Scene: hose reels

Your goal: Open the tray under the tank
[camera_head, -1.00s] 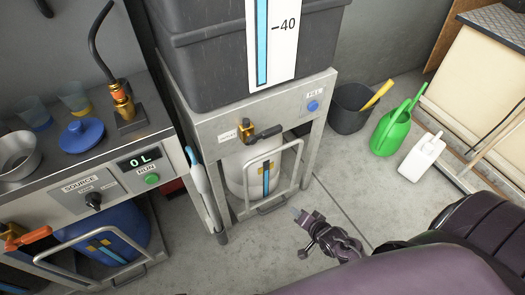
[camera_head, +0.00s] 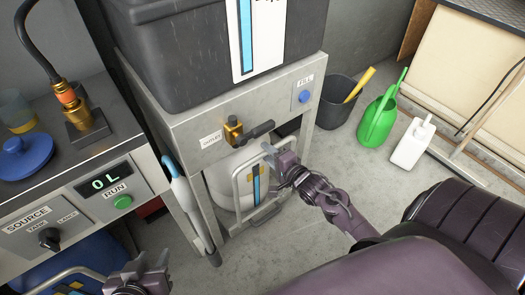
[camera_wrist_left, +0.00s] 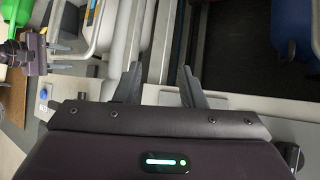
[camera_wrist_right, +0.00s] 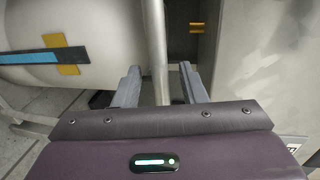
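The dark grey tank (camera_head: 190,50) stands on a metal stand. Under it, the tray shows a metal rail frame (camera_head: 237,192) in front of a white canister (camera_head: 225,172) with a blue and yellow mark. My right gripper (camera_head: 282,165) is at the upper right of this frame. In the right wrist view its fingers (camera_wrist_right: 160,82) are apart, with an upright metal bar (camera_wrist_right: 156,45) between them; I cannot tell if they touch it. My left gripper (camera_head: 150,268) is low at the left, before the source bench. In the left wrist view its fingers (camera_wrist_left: 160,85) are apart and empty.
The bench (camera_head: 95,160) with the RUN button stands to the left. A valve (camera_head: 240,130) with a black lever sits above the tray. A grey bucket (camera_head: 335,100), a green watering can (camera_head: 378,122) and a white jug (camera_head: 411,143) stand on the right. Floor before the tray is clear.

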